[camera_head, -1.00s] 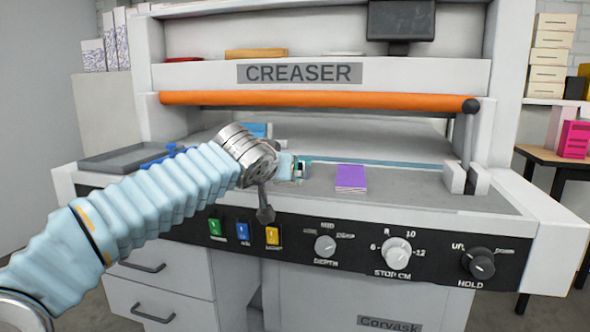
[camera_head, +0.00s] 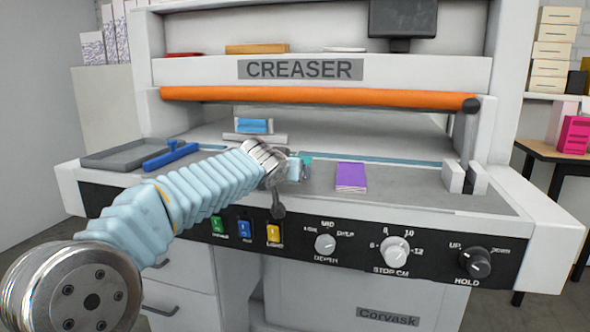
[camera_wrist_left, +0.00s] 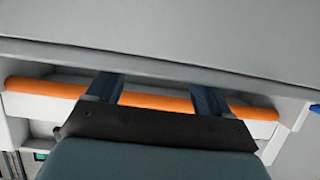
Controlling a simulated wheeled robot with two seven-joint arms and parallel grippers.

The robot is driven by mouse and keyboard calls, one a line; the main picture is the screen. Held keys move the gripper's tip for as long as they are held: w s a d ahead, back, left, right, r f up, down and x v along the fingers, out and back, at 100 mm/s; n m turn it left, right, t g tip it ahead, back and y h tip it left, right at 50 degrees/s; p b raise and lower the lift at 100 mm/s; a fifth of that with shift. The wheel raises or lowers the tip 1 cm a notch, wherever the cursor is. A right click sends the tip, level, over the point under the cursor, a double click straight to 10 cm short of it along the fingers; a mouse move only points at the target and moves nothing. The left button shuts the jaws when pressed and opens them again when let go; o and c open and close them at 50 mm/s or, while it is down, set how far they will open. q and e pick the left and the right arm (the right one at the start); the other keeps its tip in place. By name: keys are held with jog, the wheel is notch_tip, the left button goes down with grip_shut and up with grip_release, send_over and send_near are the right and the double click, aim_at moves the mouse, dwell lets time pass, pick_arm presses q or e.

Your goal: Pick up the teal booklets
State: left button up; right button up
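A small teal item (camera_head: 306,159), likely the teal booklets, shows on the creaser's bed just beyond my left gripper (camera_head: 297,168), which partly hides it. How many booklets there are, I cannot tell. In the left wrist view my left gripper (camera_wrist_left: 158,90) has its two dark blue fingers apart, with only the machine's orange bar seen between them. A small teal-green patch (camera_wrist_left: 40,156) at the lower left of that view is too small to identify. My right gripper is in neither view.
A purple booklet (camera_head: 351,176) lies right of the gripper. A blue item (camera_head: 254,126) rests on a grey block at the back left. A grey tray (camera_head: 108,160) and a blue-handled tool (camera_head: 170,156) lie at the left. The orange bar (camera_head: 320,97) spans above the bed.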

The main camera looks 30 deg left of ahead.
pick_arm(q)
jog(key=c, duration=0.7)
